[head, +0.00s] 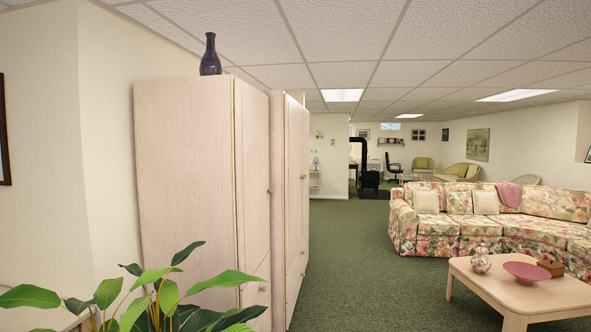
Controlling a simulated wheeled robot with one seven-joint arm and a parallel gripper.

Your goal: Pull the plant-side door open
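Two tall pale wood cabinets stand side by side along the left wall. The near cabinet (185,165) is on the plant's side, with its wide side panel towards me. Its door (252,160) shows at a steep angle on the right-hand face and looks shut. A small round knob (269,190) sits near the door's far edge. The leafy green plant (165,295) stands in front at the lower left and covers the cabinet's lower part. The far cabinet (292,180) stands just beyond, its front also seen at a steep angle. My gripper is not in view.
A dark vase (210,55) stands on top of the near cabinet. Green carpet (350,260) is clear to the right of the cabinets. A low wooden table (525,300) and a floral sofa (465,235) stand at the right. A black stove (370,180) is far back.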

